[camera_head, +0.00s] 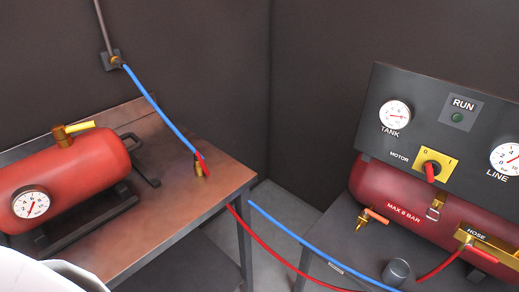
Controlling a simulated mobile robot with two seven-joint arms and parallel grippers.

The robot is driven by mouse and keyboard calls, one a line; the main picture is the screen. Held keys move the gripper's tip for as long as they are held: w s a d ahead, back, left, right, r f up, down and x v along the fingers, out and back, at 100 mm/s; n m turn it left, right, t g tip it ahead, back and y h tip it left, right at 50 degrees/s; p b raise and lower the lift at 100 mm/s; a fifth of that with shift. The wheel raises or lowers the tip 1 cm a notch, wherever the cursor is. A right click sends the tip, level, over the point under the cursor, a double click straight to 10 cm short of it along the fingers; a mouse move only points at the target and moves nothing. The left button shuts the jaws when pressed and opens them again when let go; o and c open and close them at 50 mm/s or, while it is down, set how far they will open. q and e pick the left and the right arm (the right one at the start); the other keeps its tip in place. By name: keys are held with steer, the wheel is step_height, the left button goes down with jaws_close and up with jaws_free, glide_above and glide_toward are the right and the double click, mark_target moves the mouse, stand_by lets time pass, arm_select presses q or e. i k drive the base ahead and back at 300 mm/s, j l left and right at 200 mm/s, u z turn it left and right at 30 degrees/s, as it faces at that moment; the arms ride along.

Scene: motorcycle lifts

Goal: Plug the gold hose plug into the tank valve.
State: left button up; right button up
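The gold hose plug (199,166) is on the brown bench top (165,195), near its right end. A red hose piece shows against the plug, and the blue hose (160,108) comes down to the same spot from a wall fitting. I cannot tell exactly how they join or cross there. The red tank (75,168) lies on a dark frame at the left of the bench, with a dial gauge (31,204) on its end. The gold tank valve (64,137) is on top, with a yellow handle (80,127). Neither gripper is in view.
My white arm part covers the bottom left corner. A compressor (408,187) with a dark gauge panel (420,95) stands at the right. The red hose (262,243) and a blue hose length (315,245) span the gap between benches. A grey cylinder (396,271) stands before the compressor.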

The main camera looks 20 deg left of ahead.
mark_target(59, 132)
steer(key=u, duration=1.2)
